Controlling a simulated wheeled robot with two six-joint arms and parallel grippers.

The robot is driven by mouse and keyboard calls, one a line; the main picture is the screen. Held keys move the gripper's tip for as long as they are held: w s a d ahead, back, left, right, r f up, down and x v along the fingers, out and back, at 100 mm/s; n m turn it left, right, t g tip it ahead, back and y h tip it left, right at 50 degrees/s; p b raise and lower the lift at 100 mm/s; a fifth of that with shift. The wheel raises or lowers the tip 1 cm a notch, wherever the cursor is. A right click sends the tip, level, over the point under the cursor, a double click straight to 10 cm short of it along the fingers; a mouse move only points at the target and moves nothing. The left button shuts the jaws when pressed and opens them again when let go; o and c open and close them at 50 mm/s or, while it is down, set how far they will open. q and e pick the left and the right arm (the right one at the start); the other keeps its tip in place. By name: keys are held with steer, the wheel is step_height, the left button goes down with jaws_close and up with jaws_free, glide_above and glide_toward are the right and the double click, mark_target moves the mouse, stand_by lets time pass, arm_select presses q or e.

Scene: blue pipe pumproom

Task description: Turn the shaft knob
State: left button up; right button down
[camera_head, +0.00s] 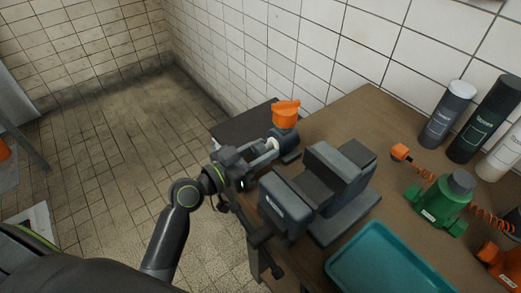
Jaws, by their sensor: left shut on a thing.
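A dark fixture (288,145) with an orange top (285,115) stands at the table's far left edge. My left gripper (270,150) reaches to its near left side. Its fingers are shut on the shaft knob, a small pale part (271,143) that shows between the fingertips, low beside the fixture. The fingers hide much of this part, so its turn angle cannot be told. My right gripper is not in view.
A grey bench vise (345,195) stands just right of my left gripper. A teal tray (385,262), a green device (443,200) with orange coils, and several bottles (447,113) are on the brown table (365,110). The tiled wall is close behind; the floor at left is open.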

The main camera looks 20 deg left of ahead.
arm_select(q)
steer(key=o, duration=1)
steer(key=b+v, duration=0.5)
steer(key=v, duration=1.2)
steer(key=shift+s+a, duration=0.1)
steer(key=shift+s, duration=0.1)
